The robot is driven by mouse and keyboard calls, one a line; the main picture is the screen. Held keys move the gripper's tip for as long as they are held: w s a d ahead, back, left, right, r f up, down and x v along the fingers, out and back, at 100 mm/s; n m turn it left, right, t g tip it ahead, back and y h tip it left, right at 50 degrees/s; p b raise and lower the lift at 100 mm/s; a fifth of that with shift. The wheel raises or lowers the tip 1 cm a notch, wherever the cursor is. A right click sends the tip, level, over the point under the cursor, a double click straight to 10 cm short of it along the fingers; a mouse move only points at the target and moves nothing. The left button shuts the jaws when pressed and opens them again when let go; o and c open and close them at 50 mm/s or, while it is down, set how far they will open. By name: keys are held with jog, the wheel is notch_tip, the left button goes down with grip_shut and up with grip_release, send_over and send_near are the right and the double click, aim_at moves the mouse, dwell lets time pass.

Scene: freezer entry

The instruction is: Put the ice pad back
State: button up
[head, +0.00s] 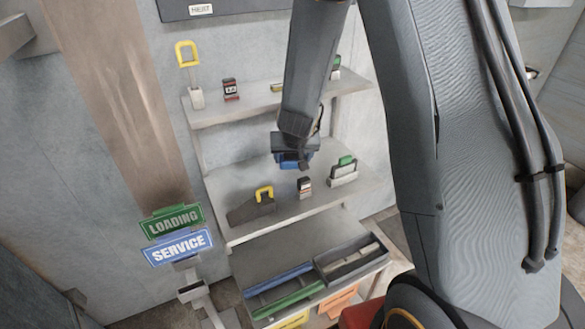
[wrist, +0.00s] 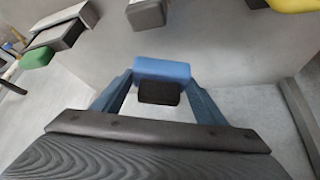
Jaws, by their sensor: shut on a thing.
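My gripper (head: 293,161) is shut on a small blue block with a dark end, which I take for the ice pad (head: 288,156). It hangs in the air in front of the shelves, above the middle shelf (head: 285,215). In the wrist view the pad (wrist: 162,69) sits between the two fingers of my gripper (wrist: 160,82), with its blue side outward and its dark part toward me. A grey shelf surface lies beyond it. The fingers partly hide the pad in the head view.
The upper shelf (head: 255,106) carries several things. Below are blue (head: 280,280) and green (head: 288,300) strips and a dark tray (head: 352,268). Service and loading signs (head: 177,247) stand left.

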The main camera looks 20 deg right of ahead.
aim_at(293, 167)
notch_tip(293, 167, down, 4)
jog(key=shift+r+b, duration=0.1)
jog(key=shift+b, duration=0.25)
jog(key=shift+w+f, duration=0.15)
jog(key=shift+f, duration=0.2)
jog(key=o, duration=1)
